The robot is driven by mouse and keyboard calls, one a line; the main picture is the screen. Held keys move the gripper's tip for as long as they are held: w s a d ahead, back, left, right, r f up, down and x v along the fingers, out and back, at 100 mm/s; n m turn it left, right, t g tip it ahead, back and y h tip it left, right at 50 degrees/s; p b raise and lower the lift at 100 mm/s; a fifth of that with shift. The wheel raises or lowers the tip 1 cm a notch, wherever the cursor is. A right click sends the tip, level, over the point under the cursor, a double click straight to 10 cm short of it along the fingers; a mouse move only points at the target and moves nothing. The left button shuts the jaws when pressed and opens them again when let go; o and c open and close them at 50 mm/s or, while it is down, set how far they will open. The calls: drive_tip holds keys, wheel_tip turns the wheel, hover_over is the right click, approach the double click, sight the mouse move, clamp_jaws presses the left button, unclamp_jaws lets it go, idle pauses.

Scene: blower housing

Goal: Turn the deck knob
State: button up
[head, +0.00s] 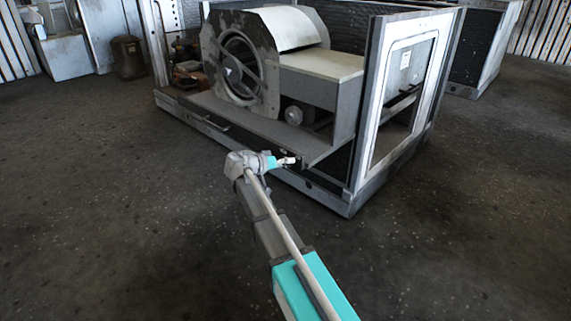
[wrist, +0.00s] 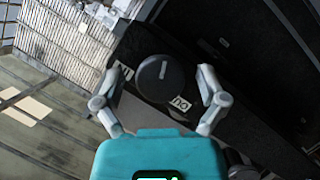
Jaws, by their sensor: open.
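The deck knob (wrist: 159,79) is a round black knob with a pale line mark, in the upper middle of the wrist view. Small white labels sit beside it, one above left and one reading like "NO" or "ON" (wrist: 180,104) at its lower right. My gripper (wrist: 162,78) has its two grey fingers spread wide, one on each side of the knob, with nothing between them held. Whether the fingertips are level with the knob is hard to tell. In the head view my gripper (head: 290,161) is at the front edge of the housing deck; the knob cannot be made out there.
The blower housing (head: 345,193) is a large metal frame with a round fan scroll (head: 240,70) and a grey box (head: 318,80) on its deck. A framed side panel (head: 370,125) rises at the right. The dark floor (head: 480,230) around it is clear.

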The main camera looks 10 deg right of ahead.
idle(0.5)
drive_tip(key=m+t+y+p, duration=0.1)
drive_tip(key=m+y, duration=0.1)
drive_tip(key=m, duration=0.1)
drive_tip(key=shift+s+t, duration=0.1)
drive_tip(key=shift+t, duration=0.3)
drive_tip(key=p+v, duration=0.6)
drive_tip(key=v, duration=0.8)
drive_tip(key=s+d+f+n+g+y+p, duration=0.25)
drive_tip(key=s+d+g+y+p, duration=0.2)
drive_tip(key=s+d, duration=0.45)
drive_tip(key=s+d+r+n+g+y+p, duration=0.2)
drive_tip(key=s+n+y+p, duration=0.4)
drive_tip(key=s, duration=0.6)
drive_tip(key=shift+s+d+y, duration=0.4)
drive_tip(key=shift+d+y, duration=0.05)
drive_tip(key=shift+d, duration=0.05)
drive_tip(key=shift+s+g, duration=0.1)
drive_tip(key=shift+g, duration=0.15)
